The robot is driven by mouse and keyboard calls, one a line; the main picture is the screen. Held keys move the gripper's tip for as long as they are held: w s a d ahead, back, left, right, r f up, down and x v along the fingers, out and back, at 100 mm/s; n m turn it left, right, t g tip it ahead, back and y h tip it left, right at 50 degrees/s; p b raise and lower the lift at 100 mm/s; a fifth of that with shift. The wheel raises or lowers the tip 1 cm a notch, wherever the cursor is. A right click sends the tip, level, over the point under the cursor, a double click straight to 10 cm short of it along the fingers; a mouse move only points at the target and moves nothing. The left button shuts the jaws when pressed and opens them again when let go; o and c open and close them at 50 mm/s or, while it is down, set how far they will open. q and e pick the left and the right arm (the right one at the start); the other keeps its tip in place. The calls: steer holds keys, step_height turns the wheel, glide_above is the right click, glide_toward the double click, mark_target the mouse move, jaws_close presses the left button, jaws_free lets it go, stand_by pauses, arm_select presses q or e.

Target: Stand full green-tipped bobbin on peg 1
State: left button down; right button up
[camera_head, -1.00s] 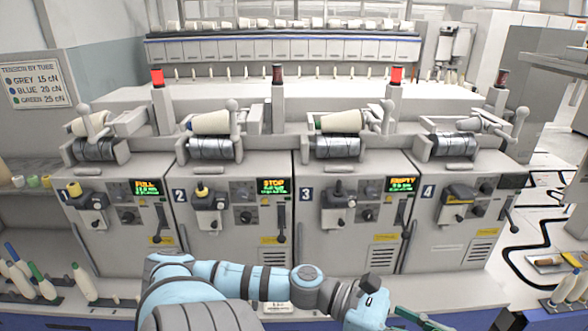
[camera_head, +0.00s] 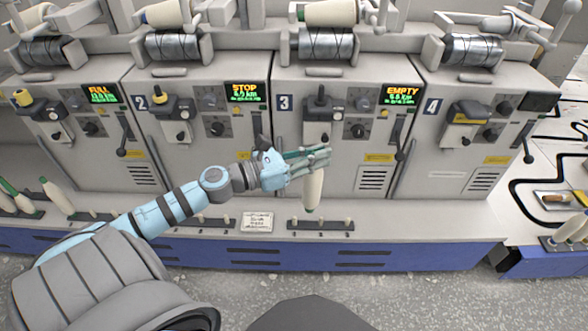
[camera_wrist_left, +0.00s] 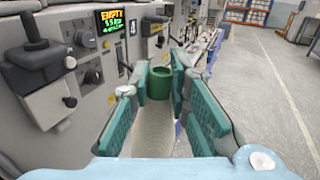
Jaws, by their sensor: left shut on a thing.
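My left gripper (camera_head: 312,160) is shut on a white bobbin (camera_head: 313,187) with a green end, in front of machine unit 3. In the head view the bobbin hangs below the fingers with its green end lowest. In the left wrist view the bobbin (camera_wrist_left: 155,125) lies between the teal finger pads, its green end (camera_wrist_left: 161,82) pointing away from the camera. Below it in the head view is a dark rail with short pegs (camera_head: 320,226) on the ledge; the bobbin looks clear of it. I cannot read which peg is peg 1. My right gripper is out of view.
A second peg rail (camera_head: 212,223) is to the left, with a small sign (camera_head: 257,222) between. Several bobbins (camera_head: 56,196) stand at the far left and more (camera_head: 572,228) at the right.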

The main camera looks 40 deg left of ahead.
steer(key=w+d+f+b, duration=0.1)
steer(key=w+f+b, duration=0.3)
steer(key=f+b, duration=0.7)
arm_select(q)
steer(key=w+a+f+n+y+b, duration=0.1)
steer(key=w+a+f+n+y, duration=0.1)
steer(key=f, duration=0.6)
steer(key=w+a+f+n+t+y+b, duration=0.1)
steer(key=w+a+f+y, duration=0.3)
steer(key=f, duration=0.5)
steer(key=w+a+f+n+t+y+b, duration=0.1)
steer(key=w+a+f+n+y+b, duration=0.1)
steer(key=a+f, duration=0.4)
step_height(320, 180, down, 3)
steer(key=shift+w+a+f+n+y, duration=0.2)
steer(key=shift+w+a+n+y, duration=0.25)
steer(key=shift+n+y, duration=0.4)
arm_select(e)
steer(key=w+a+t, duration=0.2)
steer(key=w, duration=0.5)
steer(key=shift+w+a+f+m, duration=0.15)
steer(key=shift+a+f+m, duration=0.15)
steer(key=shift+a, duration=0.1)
arm_select(q)
steer(key=shift+s+b, duration=0.1)
steer(key=shift+b, duration=0.2)
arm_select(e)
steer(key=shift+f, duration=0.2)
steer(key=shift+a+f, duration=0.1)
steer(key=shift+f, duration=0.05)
